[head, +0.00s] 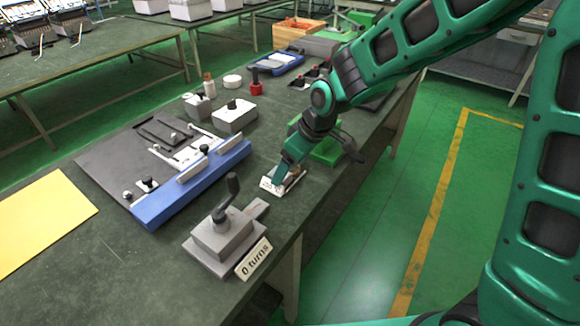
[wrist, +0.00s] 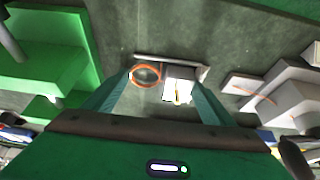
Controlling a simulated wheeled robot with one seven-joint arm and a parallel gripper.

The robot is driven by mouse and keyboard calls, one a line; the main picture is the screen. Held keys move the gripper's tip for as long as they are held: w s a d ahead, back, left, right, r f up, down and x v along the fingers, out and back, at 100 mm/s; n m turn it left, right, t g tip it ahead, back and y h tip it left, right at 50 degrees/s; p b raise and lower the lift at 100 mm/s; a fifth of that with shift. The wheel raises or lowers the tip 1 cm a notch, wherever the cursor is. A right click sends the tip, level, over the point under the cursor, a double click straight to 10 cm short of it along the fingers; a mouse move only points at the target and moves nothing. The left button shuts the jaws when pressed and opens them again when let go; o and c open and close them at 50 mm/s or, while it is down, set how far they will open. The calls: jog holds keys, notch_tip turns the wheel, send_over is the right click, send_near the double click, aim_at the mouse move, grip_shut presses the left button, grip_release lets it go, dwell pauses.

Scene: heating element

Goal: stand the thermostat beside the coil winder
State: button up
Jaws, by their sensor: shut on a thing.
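The thermostat, a small white piece, is between the fingers of my gripper (head: 285,174) near the table's right edge; its white body (wrist: 180,84) shows in the wrist view beside an orange ring. My gripper (wrist: 162,80) is shut on it. It is at or just above the tabletop; I cannot tell whether it touches. The coil winder (head: 222,238), a grey box with a dark crank and a "0 turns" sign, stands nearer the front, left of and below the gripper. A grey block at the right of the wrist view (wrist: 292,98) looks like the winder.
Bare table (head: 262,160) lies between fixture and gripper. A yellow sheet (head: 40,220) lies far left.

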jog(key=o, duration=1.1)
jog(key=shift+f, duration=0.1)
jog(key=v, duration=1.2)
jog(key=s+d+m+h, duration=0.1)
jog(key=s+d+m, duration=0.25)
jog(key=d, duration=0.65)
jog(key=s+d+m+h, duration=0.2)
jog(key=s+d+m, duration=0.15)
jog(key=d, duration=0.75)
jog(key=s+d+f+m+g, duration=0.1)
jog(key=s+d+m, duration=0.4)
jog(key=s, duration=0.4)
jog(key=s+d+f+m+g, duration=0.1)
jog(key=s+d+m+g, duration=0.1)
jog(key=s+d+m, duration=0.2)
jog(key=s+d, duration=0.3)
jog(key=s, duration=0.2)
jog(key=shift+s+d+f+m, duration=0.2)
jog(key=shift+s+d+m, duration=0.05)
jog(key=shift+d+m, duration=0.15)
